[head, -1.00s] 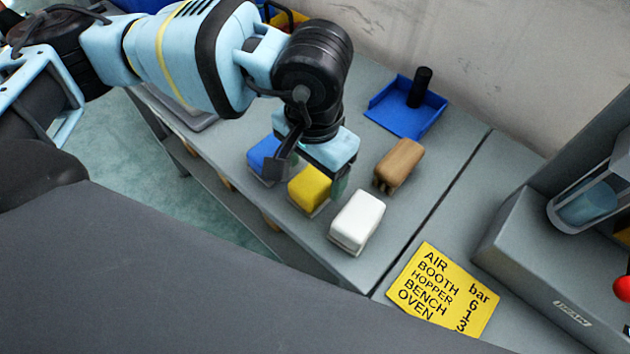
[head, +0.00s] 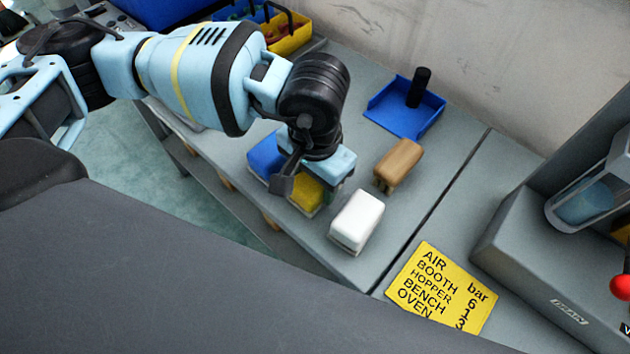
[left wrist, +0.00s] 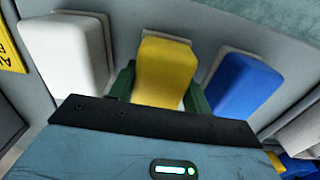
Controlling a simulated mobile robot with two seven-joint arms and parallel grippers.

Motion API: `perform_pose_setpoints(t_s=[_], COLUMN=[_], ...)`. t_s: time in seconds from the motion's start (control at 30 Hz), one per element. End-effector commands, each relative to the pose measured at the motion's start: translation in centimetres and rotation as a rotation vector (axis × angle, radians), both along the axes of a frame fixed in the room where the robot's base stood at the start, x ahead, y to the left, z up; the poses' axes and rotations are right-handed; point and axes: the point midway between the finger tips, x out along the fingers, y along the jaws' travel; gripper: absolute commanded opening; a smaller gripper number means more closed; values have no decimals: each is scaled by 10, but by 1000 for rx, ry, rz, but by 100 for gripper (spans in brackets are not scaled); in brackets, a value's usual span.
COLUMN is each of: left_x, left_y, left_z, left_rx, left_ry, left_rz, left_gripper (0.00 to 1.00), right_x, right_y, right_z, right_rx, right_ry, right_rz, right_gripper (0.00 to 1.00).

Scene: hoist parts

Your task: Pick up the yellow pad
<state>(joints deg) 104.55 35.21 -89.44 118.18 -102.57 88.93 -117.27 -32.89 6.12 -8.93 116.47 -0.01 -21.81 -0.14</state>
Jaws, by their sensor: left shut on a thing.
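The yellow pad (head: 309,194) lies on the grey bench, between a blue pad (head: 264,157) and a white pad (head: 357,220). It also shows in the left wrist view (left wrist: 161,70), upper middle. My left gripper (head: 300,190) is over the yellow pad and shut on it, one finger on each side. In the left wrist view the green fingers (left wrist: 160,90) flank the pad. The gripper hides part of the pad in the head view. I cannot tell whether the pad is clear of the bench. My right gripper is not in view.
A brown block (head: 398,162) stands behind the white pad. A blue dustpan-like tray (head: 392,112) with a black upright handle is farther back. A yellow sign (head: 440,288) lies at the right, by a grey machine (head: 540,255). Blue and yellow bins (head: 290,38) stand at the back.

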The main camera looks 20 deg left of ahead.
Motion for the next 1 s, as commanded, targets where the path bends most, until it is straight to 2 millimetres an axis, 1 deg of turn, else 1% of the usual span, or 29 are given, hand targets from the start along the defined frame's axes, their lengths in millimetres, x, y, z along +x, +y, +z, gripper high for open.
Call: perform_pose_setpoints(t_s=[0.17,0.27,0.37,0.6,0.7,0.83,1.0], left_x=[0,1,1,1,0,0,0], left_y=[0,0,0,-1,-1,0,0], left_z=[1,8,22,67,83,95,101], left_rx=[0,-2,-1,-3,-2,-2,0], left_ry=[-1,-2,-4,-4,-3,-2,0], left_rz=[0,0,0,0,-1,-1,-1], left_gripper=[25,25,25,25,25,25,25], right_x=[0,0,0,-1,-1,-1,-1], right_y=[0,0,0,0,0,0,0], right_z=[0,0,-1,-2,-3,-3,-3], right_rx=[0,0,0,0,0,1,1], right_ry=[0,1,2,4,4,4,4], right_rz=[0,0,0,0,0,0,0], right_gripper=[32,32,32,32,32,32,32])
